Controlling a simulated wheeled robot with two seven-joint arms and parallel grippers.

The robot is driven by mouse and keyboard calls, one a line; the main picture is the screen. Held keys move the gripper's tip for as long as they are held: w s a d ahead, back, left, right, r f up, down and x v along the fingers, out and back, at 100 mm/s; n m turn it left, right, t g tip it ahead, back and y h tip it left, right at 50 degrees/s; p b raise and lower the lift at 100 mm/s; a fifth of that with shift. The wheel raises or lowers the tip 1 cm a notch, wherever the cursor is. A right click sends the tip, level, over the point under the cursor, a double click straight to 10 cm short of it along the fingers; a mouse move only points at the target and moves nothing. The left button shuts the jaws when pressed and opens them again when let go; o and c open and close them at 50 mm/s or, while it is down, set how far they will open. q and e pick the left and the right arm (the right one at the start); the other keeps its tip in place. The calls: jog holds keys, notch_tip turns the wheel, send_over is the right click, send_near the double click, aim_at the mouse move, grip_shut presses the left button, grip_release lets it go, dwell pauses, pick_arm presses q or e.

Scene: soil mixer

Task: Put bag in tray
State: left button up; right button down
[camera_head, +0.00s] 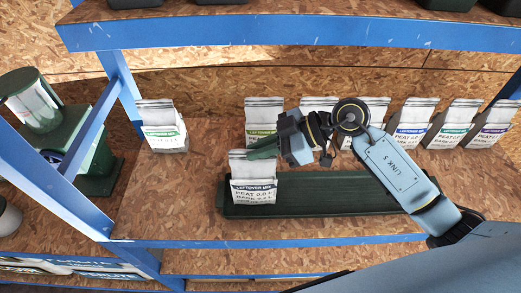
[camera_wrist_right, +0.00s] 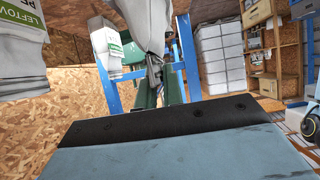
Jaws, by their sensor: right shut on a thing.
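A white bag with a dark label band (camera_head: 253,190) stands upright at the left end of the long dark green tray (camera_head: 340,193) on the wooden shelf. The bag's base overlaps the tray; I cannot tell whether it rests on it or hangs just above. My right gripper (camera_head: 262,149) reaches in from the right and is shut on the bag's upper part. In the right wrist view the held bag (camera_wrist_right: 148,22) is at the top, with the gripper fingers (camera_wrist_right: 152,85) below it. My left gripper is not in view.
Several similar white bags stand in a row behind the tray, such as one at right (camera_head: 414,122). Another bag (camera_head: 163,127) stands at the shelf's left. A blue shelf frame (camera_head: 260,241) borders the front. A green machine (camera_head: 75,140) stands at left. The tray's right part is bare.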

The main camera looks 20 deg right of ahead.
jog(key=shift+f, duration=0.55)
jog(key=c, duration=1.5)
grip_release()
jog(key=shift+c, duration=0.2)
jog(key=b+v, duration=0.1)
jog(key=v, duration=1.1)
